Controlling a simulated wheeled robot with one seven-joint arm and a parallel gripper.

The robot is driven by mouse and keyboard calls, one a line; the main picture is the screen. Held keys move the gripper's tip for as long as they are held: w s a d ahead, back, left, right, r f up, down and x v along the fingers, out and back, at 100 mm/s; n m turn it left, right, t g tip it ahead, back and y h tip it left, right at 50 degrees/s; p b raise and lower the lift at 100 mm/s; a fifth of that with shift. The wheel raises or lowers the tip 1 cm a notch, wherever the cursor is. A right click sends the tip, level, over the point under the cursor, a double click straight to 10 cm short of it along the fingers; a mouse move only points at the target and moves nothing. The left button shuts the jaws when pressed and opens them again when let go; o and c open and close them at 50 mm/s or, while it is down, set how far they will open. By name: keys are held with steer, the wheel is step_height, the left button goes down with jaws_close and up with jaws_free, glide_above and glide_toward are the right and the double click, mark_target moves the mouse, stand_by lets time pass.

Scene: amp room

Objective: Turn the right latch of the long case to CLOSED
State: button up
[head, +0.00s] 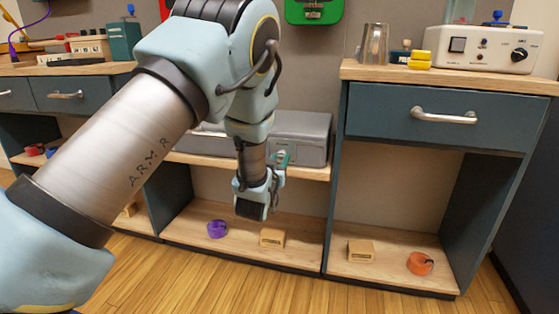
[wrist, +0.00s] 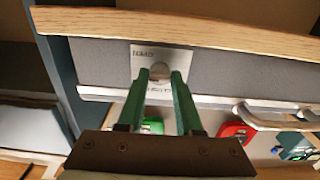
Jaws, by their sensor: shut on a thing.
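The long grey case (head: 303,135) lies on the middle shelf, partly hidden behind my arm in the head view. In the wrist view its grey front (wrist: 240,68) runs across the picture, with a pale latch plate (wrist: 142,56) on it. The plate has small lettering that appears upside down, one word at the top and one lower down. My gripper (wrist: 161,75) has its green fingers shut on the small round latch (wrist: 159,70) at the plate. The latch is mostly hidden between the fingertips, so I cannot tell its turn. In the head view my gripper (head: 283,157) is at the case front.
The wooden shelf edge (wrist: 200,27) runs close along the case in the wrist view. A purple ring (head: 217,229), wooden blocks (head: 271,238) and an orange ring (head: 420,263) lie on the bottom shelves. A cabinet side panel (head: 337,185) stands right of the case.

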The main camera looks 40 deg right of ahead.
jaws_close()
steer(key=n+b, duration=0.1)
steer(key=n, duration=0.2)
steer(key=n+b, duration=0.1)
steer(key=n, duration=0.4)
steer(key=shift+n+b, duration=0.3)
steer(key=shift+b, duration=0.1)
steer(key=n+b, duration=0.1)
steer(key=n, duration=0.8)
steer(key=shift+n+b, duration=0.3)
stand_by(0.4)
steer(key=o, duration=0.8)
jaws_free()
steer(key=shift+c, duration=0.2)
